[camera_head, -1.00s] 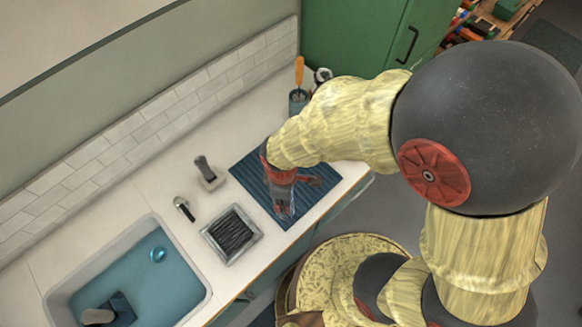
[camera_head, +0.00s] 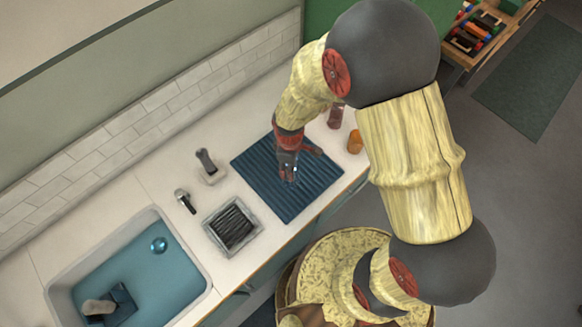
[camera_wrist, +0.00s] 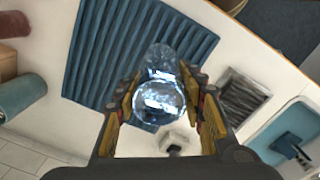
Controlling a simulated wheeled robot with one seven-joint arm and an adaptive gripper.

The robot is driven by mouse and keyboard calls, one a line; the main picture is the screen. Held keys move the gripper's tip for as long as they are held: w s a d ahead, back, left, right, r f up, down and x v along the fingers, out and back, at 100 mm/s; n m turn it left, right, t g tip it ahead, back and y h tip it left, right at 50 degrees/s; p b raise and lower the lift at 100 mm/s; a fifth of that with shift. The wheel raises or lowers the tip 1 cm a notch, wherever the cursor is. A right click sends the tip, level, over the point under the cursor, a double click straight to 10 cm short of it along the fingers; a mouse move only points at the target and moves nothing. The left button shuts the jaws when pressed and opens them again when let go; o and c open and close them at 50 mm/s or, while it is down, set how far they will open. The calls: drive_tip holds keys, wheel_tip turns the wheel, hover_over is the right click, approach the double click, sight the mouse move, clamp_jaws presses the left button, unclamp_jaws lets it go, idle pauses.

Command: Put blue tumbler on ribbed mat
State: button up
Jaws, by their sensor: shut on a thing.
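The blue tumbler (camera_wrist: 160,98) is clear, pale bluish glass and sits between my gripper's fingers in the wrist view. My gripper (camera_head: 288,172) is shut on it, and a small glassy part of the tumbler (camera_head: 291,174) shows below the fingers in the head view. The ribbed mat (camera_head: 312,188) is dark blue and lies flat on the counter. The mat also shows behind the tumbler in the wrist view (camera_wrist: 105,50). I cannot tell whether the tumbler touches the mat.
A square tray with dark bristles (camera_head: 232,226) stands left of the mat. A sink (camera_head: 196,303) lies at lower left. An orange cup (camera_head: 355,141) and a dark red one (camera_head: 336,116) stand beyond the mat.

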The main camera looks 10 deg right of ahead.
drive_tip(key=w+f, duration=0.1)
drive_tip(key=f, duration=0.1)
drive_tip(key=w+f, duration=0.1)
drive_tip(key=shift+w+d+f, duration=0.1)
drive_tip(key=shift+w+d, duration=0.2)
drive_tip(key=shift+f, duration=1.35)
drive_tip(key=shift+f, duration=0.25)
drive_tip(key=o, duration=1.4)
drive_tip(key=shift+c, duration=0.2)
drive_tip(key=shift+r, duration=0.2)
